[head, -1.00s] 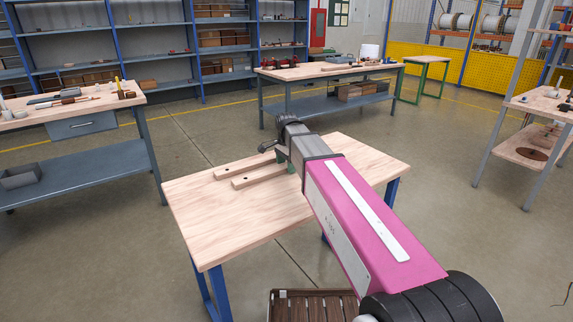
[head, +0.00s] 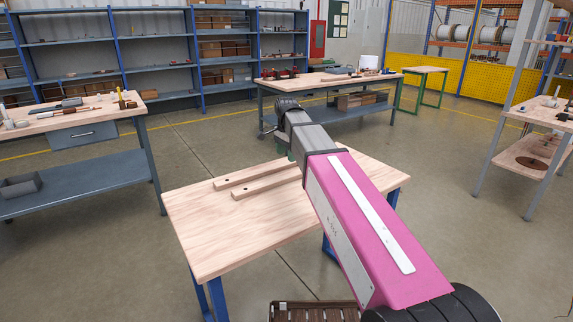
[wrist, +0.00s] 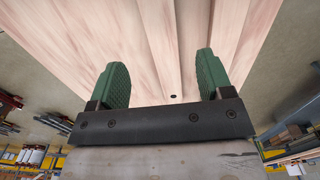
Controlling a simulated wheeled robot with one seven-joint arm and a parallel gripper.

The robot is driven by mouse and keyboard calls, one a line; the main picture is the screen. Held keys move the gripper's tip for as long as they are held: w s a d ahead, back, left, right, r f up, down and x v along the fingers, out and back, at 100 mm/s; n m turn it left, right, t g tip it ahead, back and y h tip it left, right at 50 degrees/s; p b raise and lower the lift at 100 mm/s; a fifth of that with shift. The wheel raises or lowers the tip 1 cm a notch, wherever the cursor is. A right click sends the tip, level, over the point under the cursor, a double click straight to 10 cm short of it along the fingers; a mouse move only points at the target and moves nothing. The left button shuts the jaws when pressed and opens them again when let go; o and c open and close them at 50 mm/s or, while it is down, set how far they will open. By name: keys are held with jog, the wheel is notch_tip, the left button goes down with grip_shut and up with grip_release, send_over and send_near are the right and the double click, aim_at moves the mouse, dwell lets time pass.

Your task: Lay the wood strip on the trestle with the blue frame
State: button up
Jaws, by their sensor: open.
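The trestle with the blue frame (head: 205,225) has a pale wood top and stands in front of me. Two pale wood strips lie flat on it, nearly side by side with a gap: a farther strip (head: 245,175) and a nearer strip (head: 265,186). My arm hides part of their right ends. My gripper (head: 286,153) is above the strips' right ends, with green fingers apart. In the wrist view my gripper (wrist: 160,82) is open and empty, and a strip (wrist: 158,45) with a dark hole shows beyond and between the fingers, apart from them.
A grey workbench with tools (head: 75,115) stands at the left, another bench (head: 325,80) behind, and a green-framed table (head: 422,72) at the back right. A brown slatted thing (head: 310,311) is low in front. Open floor surrounds the trestle.

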jog(key=shift+r, duration=1.4)
